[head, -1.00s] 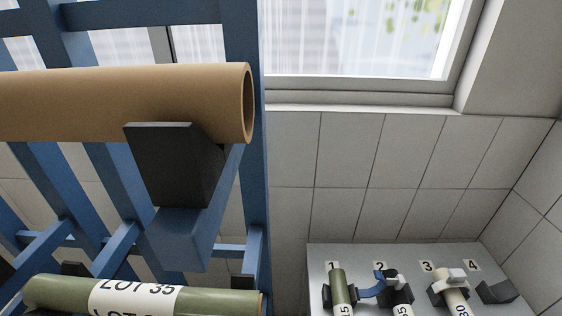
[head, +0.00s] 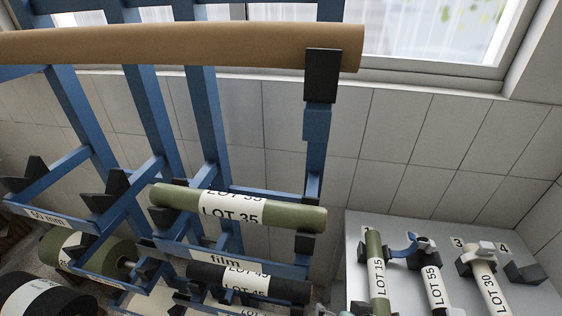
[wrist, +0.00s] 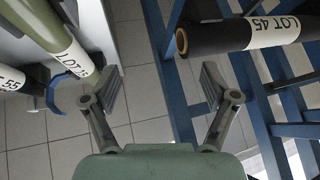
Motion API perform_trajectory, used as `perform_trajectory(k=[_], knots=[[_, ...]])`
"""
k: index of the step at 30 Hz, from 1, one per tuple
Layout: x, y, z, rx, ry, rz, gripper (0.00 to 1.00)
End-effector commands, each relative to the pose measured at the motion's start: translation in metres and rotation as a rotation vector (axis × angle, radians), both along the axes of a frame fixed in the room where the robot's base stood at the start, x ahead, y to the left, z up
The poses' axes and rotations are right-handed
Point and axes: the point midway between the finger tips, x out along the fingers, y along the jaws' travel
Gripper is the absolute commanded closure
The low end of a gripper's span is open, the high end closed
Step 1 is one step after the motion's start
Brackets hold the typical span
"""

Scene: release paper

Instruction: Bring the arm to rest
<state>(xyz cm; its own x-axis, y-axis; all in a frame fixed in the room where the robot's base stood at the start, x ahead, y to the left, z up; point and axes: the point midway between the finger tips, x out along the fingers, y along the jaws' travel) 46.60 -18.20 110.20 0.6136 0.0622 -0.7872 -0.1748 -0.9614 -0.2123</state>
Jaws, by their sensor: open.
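My gripper (wrist: 158,88) is open and empty in the wrist view, its two fingers spread wide over the grey tiled floor (wrist: 145,135). The dark LOT 45 roll (wrist: 225,38) lies on the blue rack beyond the right finger, apart from it. A green roll (wrist: 38,22) and a black LOT 55 roll (wrist: 10,80) are at the upper left, with a blue curved clip (wrist: 55,92) near the left finger. My gripper cannot be made out in the head view.
In the head view, a blue rack (head: 210,120) carries a long brown tube (head: 180,45) and the green LOT 35 roll (head: 240,208). A grey stand (head: 355,255) at right holds LOT 15 (head: 376,265), LOT 55 (head: 432,275) and LOT 30 (head: 487,275). Holder 4 (head: 524,273) is empty.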

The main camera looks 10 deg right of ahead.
Motion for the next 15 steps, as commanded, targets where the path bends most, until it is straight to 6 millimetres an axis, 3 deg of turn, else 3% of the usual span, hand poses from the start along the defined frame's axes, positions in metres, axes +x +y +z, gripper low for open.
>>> perform_trajectory(k=[1, 5, 9, 13, 15], knots=[[0.004, 0.024, 0.009, -0.037, -0.035, 0.023, 0.14], [0.007, 0.079, 0.04, -0.133, -0.149, 0.061, 0.14], [-0.004, 0.138, 0.081, -0.209, -0.299, 0.099, 0.14], [-0.027, 0.184, 0.121, -0.248, -0.447, 0.132, 0.14], [-0.028, 0.183, 0.158, -0.252, -0.459, 0.123, 0.14]])
